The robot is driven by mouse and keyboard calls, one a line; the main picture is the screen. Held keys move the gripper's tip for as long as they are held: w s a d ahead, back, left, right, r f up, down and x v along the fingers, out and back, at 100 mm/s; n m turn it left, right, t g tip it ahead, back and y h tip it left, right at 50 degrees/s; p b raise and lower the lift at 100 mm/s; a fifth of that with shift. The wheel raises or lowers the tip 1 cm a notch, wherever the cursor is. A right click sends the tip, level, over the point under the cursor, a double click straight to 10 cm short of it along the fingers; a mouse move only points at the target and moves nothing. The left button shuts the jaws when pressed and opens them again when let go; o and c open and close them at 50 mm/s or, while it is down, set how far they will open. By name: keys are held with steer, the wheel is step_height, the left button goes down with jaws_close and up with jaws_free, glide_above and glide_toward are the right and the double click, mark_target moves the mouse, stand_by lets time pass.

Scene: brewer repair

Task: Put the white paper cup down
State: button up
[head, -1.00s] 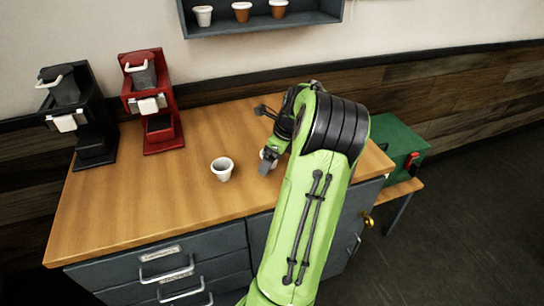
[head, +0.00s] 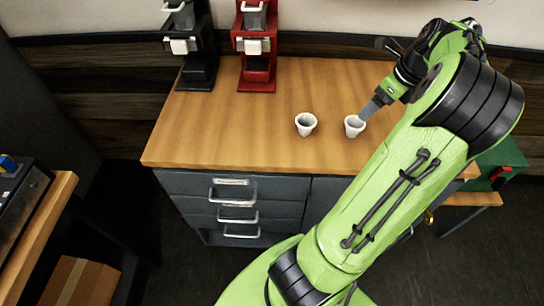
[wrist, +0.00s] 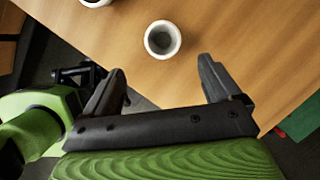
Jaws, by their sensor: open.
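A white paper cup (head: 353,128) stands upright on the wooden counter, close to my gripper (head: 373,106). In the wrist view this cup (wrist: 162,40) is seen from above, with its open rim facing me. It is just beyond and between the lines of my gripper's spread fingers (wrist: 162,72). The fingers are open and nothing is between them. In the head view a fingertip overlaps the cup's rim; I cannot tell whether they touch. A second white cup (head: 305,125) stands upright to its left, and its edge shows at the top left in the wrist view (wrist: 95,2).
The counter (head: 225,135) has free room in front of and left of the cups. A black brewer (head: 199,62) and a red brewer (head: 258,70) stand at its back left. Grey drawers (head: 232,200) are below. A green box (head: 498,163) is at the right.

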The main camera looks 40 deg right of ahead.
steer(key=w+a+r+n+h, duration=0.1)
steer(key=w+a+r+n, duration=0.1)
steer(key=w+a+n, duration=0.35)
steer(key=w+a+r+n+g, duration=0.1)
steer(key=w+a+r+n, duration=0.1)
steer(key=a+n, duration=0.65)
steer(key=w+a+r+n+h, duration=0.15)
steer(key=w+a+n, duration=0.25)
steer(key=a, duration=0.7)
steer(key=s+a+n+t+y, duration=0.1)
steer(key=s+a+n, duration=0.4)
steer(key=a+n, duration=0.3)
steer(key=s+a+f+n+t+y, duration=0.1)
steer(key=s+a+n, duration=0.4)
steer(key=a+n, duration=0.3)
steer(key=shift+s+f+n+t, duration=0.25)
steer(key=shift+n+t, duration=0.15)
steer(key=shift+n, duration=0.4)
steer(key=shift+r+y, duration=0.1)
steer(key=shift+y, duration=0.15)
step_height(320, 180, up, 3)
steer(key=p, duration=0.3)
